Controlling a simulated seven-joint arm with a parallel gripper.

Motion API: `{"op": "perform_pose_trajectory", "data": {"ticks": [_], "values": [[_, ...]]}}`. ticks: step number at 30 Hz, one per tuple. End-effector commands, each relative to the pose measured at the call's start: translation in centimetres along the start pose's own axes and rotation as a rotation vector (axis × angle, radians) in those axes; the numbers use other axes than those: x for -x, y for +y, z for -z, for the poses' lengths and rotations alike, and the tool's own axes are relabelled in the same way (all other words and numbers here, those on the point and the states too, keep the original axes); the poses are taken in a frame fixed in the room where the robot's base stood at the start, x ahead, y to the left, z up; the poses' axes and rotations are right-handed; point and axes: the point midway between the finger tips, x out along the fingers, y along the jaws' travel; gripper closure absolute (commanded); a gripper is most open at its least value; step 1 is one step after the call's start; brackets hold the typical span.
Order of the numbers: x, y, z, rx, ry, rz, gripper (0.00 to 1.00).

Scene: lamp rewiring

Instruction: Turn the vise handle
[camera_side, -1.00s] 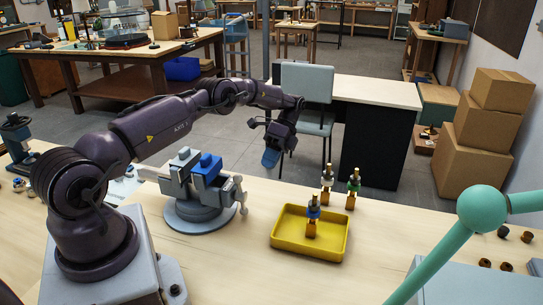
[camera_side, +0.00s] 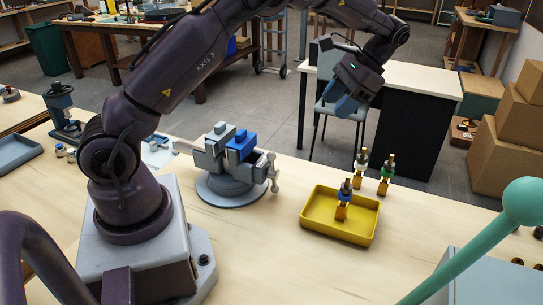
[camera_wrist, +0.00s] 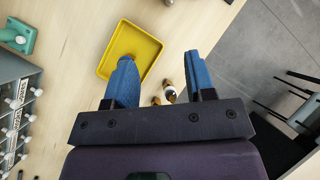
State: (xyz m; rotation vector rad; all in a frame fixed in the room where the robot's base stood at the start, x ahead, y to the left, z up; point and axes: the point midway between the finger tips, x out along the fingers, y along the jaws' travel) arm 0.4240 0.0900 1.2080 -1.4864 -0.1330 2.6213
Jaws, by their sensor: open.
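The grey vise (camera_side: 230,185) with blue jaw parts stands on a round base on the wooden bench in the side view. Its handle (camera_side: 273,172), a light grey bar on the screw end, is at the vise's right side and stands roughly upright. My gripper (camera_side: 342,106) is high above the bench, to the right of the vise and apart from the handle. In the wrist view my gripper (camera_wrist: 160,56) has two blue fingers spread wide, with nothing held between them. The vise and handle are not in the wrist view.
A yellow tray (camera_side: 313,225) holds a lamp part with a blue ring. Two similar parts (camera_side: 360,172) (camera_side: 385,176) stand behind it. A teal lamp arm (camera_side: 470,240) crosses the right front. Bare bench lies between vise and tray.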

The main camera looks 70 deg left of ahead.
Motion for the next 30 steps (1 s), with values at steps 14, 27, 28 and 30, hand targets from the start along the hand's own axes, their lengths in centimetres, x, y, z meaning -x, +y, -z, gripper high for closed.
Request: {"op": "perform_pose_trajectory", "data": {"ticks": [14,27,28,30], "values": [[-3.2,-0.2,-6.3,1.432,0.143,-0.058,0.50],[-7.0,-1.2,-6.6,2.488,0.147,-0.222,0.50],[-6.9,-1.2,-6.6,2.518,0.147,-0.229,0.50],[-7.0,-1.2,-6.5,2.566,0.145,-0.239,0.50]]}}
